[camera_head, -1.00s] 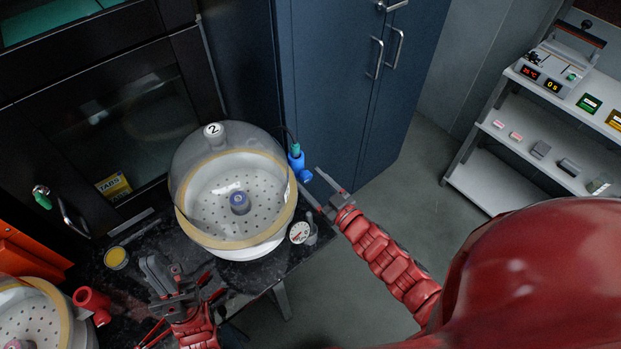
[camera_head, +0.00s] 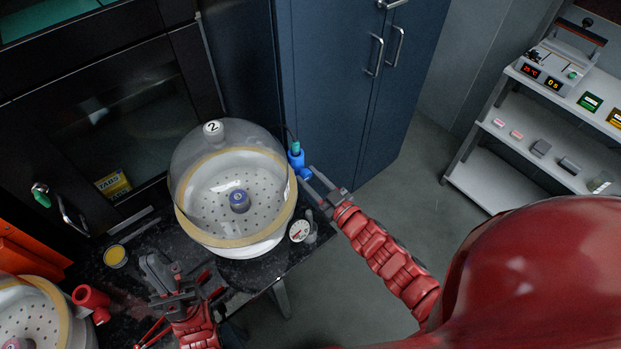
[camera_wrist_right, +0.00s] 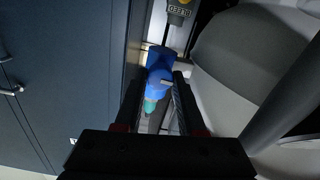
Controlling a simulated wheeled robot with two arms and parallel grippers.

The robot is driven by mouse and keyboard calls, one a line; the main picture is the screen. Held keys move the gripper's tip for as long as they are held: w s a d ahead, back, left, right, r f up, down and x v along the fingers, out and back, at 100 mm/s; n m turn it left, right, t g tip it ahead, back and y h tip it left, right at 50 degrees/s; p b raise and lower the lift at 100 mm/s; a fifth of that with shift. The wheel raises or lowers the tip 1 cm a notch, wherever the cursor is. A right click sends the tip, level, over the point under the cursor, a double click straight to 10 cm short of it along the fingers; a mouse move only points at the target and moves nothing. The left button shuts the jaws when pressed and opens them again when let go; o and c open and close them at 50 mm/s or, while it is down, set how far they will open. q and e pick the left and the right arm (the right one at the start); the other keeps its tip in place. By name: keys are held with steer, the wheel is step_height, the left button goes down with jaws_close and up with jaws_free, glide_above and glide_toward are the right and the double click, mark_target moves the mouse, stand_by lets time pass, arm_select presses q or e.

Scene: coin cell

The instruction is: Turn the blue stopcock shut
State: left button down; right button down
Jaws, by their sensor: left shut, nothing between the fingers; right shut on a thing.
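The blue stopcock (camera_head: 298,160) with a green end sits at the right side of the glass-domed desiccator (camera_head: 236,188) marked 2. In the right wrist view the stopcock (camera_wrist_right: 159,66) lies between my right fingers. My right gripper (camera_head: 309,177) is shut on it, its fingertips at the blue handle; it also shows in the right wrist view (camera_wrist_right: 162,92). The green part points towards the gripper in that view. My left gripper (camera_head: 165,277) is shut and empty over the black bench, in front and left of the desiccator.
A small dial gauge (camera_head: 300,230) stands right of the desiccator, close to my right arm. A yellow jar (camera_head: 115,256), a red fitting (camera_head: 92,303) and a second dome (camera_head: 30,318) are at the left. A blue cabinet (camera_head: 345,90) stands behind.

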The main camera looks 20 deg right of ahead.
steer(key=shift+n, duration=0.4)
steer(key=c, duration=0.5)
jaws_free()
steer(key=v, duration=1.7)
steer(key=shift+s, duration=0.2)
steer(key=shift+r, duration=0.1)
